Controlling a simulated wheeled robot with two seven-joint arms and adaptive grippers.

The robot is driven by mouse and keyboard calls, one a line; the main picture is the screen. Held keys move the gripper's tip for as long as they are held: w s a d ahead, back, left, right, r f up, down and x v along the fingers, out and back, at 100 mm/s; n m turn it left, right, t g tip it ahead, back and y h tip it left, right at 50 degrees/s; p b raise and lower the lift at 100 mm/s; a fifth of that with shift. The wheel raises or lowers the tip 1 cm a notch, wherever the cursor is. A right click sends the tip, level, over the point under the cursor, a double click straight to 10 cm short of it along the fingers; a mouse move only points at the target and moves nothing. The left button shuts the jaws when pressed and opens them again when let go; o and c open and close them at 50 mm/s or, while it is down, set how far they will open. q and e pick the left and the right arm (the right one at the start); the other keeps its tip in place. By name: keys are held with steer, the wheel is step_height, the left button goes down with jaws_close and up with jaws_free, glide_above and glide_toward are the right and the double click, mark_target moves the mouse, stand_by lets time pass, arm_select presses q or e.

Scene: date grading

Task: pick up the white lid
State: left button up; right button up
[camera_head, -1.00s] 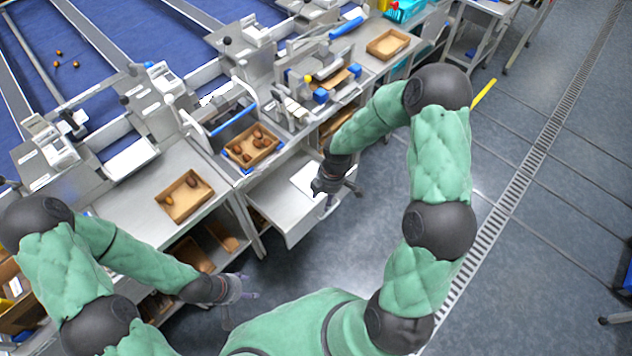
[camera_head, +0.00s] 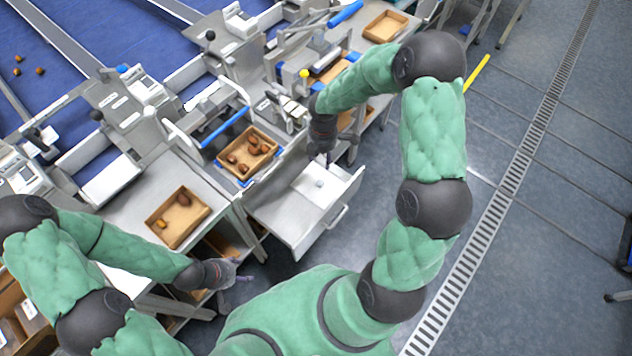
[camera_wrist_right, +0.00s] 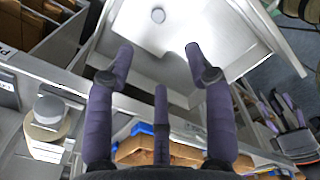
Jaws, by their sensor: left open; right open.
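The white lid (camera_head: 316,184) is a flat white plate with a small round grey knob on top. It lies inside an open drawer (camera_head: 281,219) under the workbench. In the right wrist view the lid (camera_wrist_right: 205,22) is at the top, beyond my fingertips. My right gripper (camera_head: 322,154) is over the back part of the drawer, near the bench edge. In the wrist view this gripper (camera_wrist_right: 158,55) is open with nothing between its fingers, apart from the lid. My left gripper (camera_head: 238,272) is open and empty at the lower left, away from the drawer.
A cardboard tray of dates (camera_head: 269,140) sits on the bench behind the drawer, and another tray (camera_head: 158,217) is to the left. A pale round-topped object (camera_wrist_right: 48,112) stands at left in the wrist view. The floor right of the drawer is clear.

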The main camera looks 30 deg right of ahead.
steer(key=b, duration=0.6)
glide_above(320, 182)
step_height(320, 182, down, 7)
step_height(320, 182, down, 5)
steer(key=shift+w+d+f+b, duration=0.1)
steer(key=shift+w+f+b, duration=0.1)
steer(key=shift+b, duration=0.75)
step_height(320, 182, down, 5)
steer(key=shift+s+f+b, duration=0.1)
steer(key=shift+s+b, duration=0.05)
steer(key=shift+b, duration=1)
steer(key=c, duration=1.1)
